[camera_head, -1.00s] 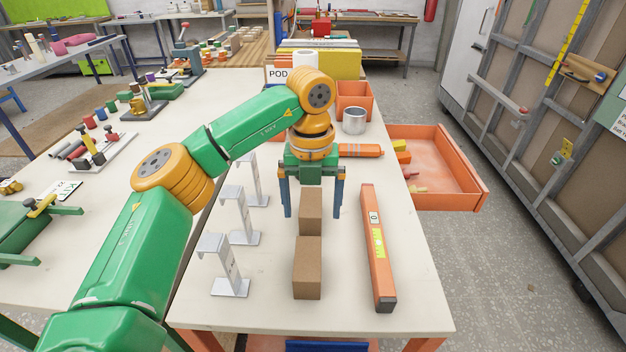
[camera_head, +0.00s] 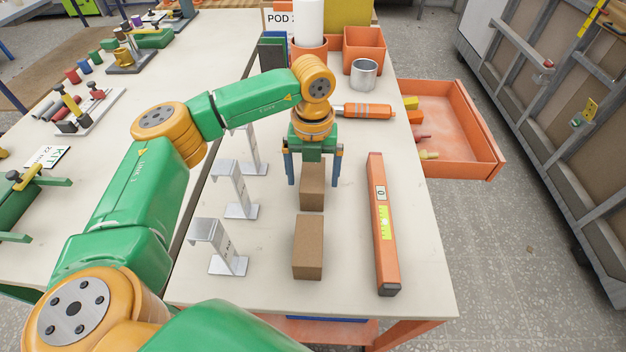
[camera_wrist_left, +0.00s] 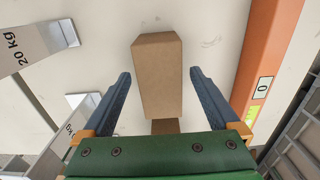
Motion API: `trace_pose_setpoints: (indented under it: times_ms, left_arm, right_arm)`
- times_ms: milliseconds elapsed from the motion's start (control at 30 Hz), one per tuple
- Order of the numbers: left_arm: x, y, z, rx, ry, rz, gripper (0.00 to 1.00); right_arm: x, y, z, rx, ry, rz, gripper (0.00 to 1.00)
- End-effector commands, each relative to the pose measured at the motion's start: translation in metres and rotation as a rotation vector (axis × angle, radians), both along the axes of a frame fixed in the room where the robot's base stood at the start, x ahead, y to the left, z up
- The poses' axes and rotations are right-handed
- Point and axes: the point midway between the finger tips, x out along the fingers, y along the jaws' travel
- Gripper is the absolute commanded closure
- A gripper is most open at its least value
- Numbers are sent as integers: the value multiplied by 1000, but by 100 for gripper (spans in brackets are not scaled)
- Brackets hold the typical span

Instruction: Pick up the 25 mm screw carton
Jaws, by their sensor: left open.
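Two plain brown cartons stand in a row on the pale bench: a farther one (camera_head: 312,190) and a nearer one (camera_head: 308,246). No size marking is readable on either. My left gripper (camera_head: 313,182) is open, pointing down at the farther carton, one finger on each side. In the left wrist view the farther carton (camera_wrist_left: 158,75) lies between the open fingers (camera_wrist_left: 160,74), with a gap on both sides. The nearer carton (camera_wrist_left: 165,126) is there mostly hidden behind the gripper body. My right gripper is not in view.
Metal brackets (camera_head: 232,190) stand left of the cartons. An orange spirit level (camera_head: 383,225) lies to their right. Behind are an orange-and-grey tool (camera_head: 365,111), a metal cup (camera_head: 364,73) and orange bins (camera_head: 364,48). An open orange drawer (camera_head: 470,125) juts out right.

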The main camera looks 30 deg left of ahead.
Motion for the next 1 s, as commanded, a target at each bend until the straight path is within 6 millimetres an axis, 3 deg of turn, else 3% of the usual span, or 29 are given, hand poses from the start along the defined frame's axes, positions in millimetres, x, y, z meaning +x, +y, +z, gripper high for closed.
trace_pose_setpoints:
  times_ms: [33, 300, 400, 733, 1000]
  left_arm:
    - [0, 0, 0, 0, 0, 0, 5]
    - [0, 0, 0, 0, 0, 0, 78]
    - [0, 0, 0, 0, 0, 0, 100]
    - [1, 0, 8, 0, -4, 0, 100]
    - [1, -1, 77, -1, -5, -2, 100]
  right_arm:
    - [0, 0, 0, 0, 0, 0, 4]
    - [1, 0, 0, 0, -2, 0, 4]
    - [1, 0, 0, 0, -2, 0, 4]
    - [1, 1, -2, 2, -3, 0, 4]
    - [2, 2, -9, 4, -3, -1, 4]
